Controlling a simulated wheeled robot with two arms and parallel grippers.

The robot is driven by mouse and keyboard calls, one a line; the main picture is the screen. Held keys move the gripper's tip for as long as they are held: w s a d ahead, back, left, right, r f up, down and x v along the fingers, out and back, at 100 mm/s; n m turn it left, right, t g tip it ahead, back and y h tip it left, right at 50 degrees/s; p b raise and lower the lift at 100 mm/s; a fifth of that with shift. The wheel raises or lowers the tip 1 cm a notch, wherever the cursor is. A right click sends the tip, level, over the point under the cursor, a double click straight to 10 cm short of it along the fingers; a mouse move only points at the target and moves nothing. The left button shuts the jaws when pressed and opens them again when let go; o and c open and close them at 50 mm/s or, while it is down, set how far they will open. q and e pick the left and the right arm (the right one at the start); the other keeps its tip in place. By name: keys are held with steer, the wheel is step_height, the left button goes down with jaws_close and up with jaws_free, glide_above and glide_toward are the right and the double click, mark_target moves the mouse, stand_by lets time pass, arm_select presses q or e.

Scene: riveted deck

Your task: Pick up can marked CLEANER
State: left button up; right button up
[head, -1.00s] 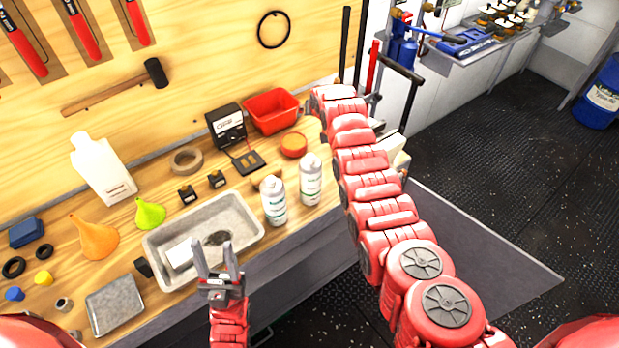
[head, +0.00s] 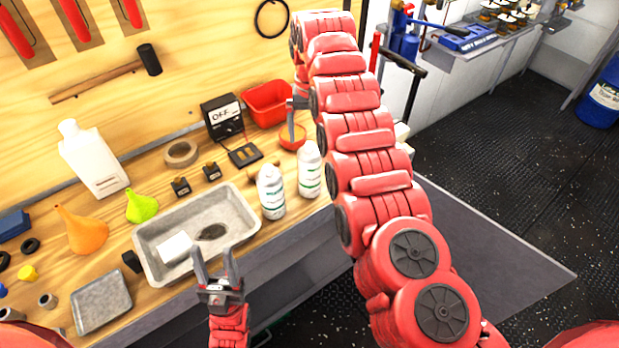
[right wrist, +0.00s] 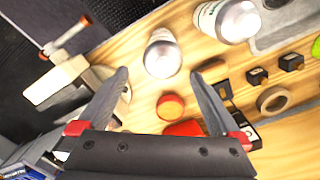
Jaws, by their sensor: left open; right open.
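Two white cans with green lettering stand upright side by side at the front edge of the workbench, the left can (head: 271,192) and the right can (head: 309,170). I cannot read which is marked CLEANER. My right gripper (head: 293,132) is open and empty above the bench, behind the right can and partly hidden by my arm. In the right wrist view, the right can (right wrist: 163,57) shows between and beyond the open fingers (right wrist: 160,75), and the left can (right wrist: 230,20) is at the top. My left gripper (head: 217,267) is open and empty in front of the grey tray.
The grey tray (head: 240,208) lies left of the cans. An orange round container (head: 291,138), red bin (head: 267,104) and black meter (head: 222,117) sit behind them. A tape roll (head: 181,154) and funnels are further left. Tools hang on the wooden back panel.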

mark_target(312, 144)
step_height(312, 144, down, 4)
steer(key=shift+f+p, duration=0.25)
steer(key=shift+p, duration=0.6)
steer(key=shift+s+a+f+p, duration=0.1)
steer(key=shift+s+f+p, duration=0.05)
steer(key=shift+f+p, duration=0.35)
step_height(312, 144, down, 4)
steer(key=shift+a+r+p, duration=0.1)
steer(key=shift+r+p, duration=0.1)
steer(key=shift+p, duration=0.8)
steer(key=shift+f, duration=0.35)
jaws_close()
